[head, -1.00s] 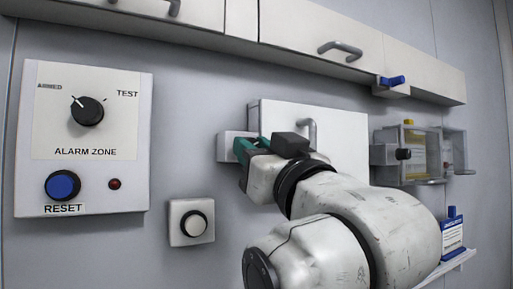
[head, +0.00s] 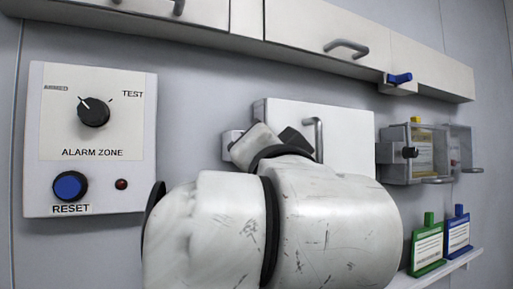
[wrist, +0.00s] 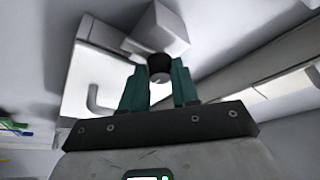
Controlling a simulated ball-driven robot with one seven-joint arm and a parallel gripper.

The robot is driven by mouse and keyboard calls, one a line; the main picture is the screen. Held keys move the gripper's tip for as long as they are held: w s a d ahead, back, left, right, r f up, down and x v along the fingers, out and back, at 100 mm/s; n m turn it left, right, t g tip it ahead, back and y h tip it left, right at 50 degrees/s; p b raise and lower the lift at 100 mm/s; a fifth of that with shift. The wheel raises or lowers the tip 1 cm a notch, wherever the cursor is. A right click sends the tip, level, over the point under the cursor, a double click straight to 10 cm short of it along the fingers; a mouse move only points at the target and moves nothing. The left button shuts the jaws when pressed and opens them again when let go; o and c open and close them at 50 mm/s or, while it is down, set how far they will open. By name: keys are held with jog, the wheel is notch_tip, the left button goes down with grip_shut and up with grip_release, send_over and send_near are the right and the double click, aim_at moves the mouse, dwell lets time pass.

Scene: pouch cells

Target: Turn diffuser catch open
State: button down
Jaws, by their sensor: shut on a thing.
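In the wrist view a short black knob (wrist: 159,66) stands out from a pale block (wrist: 158,30); I take it for the catch. My gripper (wrist: 159,80) has its two green fingers on either side of the knob and is shut on it. The block sits beside a white door panel with a grey handle (wrist: 94,100). In the head view the block (head: 230,142) shows at the left edge of the white door panel (head: 350,120). There my own arm hides the fingers and the knob. How far the knob is turned is hard to tell.
An alarm panel (head: 140,170) with a dial and a blue reset button is at left. Overhead cabinets (head: 320,22) run along the top, with a blue lever (head: 400,78) beneath. A clear box (head: 425,155) and green (head: 428,247) and blue (head: 458,233) pouches are at right.

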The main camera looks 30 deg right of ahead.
jog(key=shift+w+a+f+m, duration=0.15)
jog(key=shift+a+f+m, duration=0.1)
jog(key=shift+m, duration=0.15)
jog(key=c, duration=0.9)
grip_release()
jog(key=shift+a+r, duration=0.1)
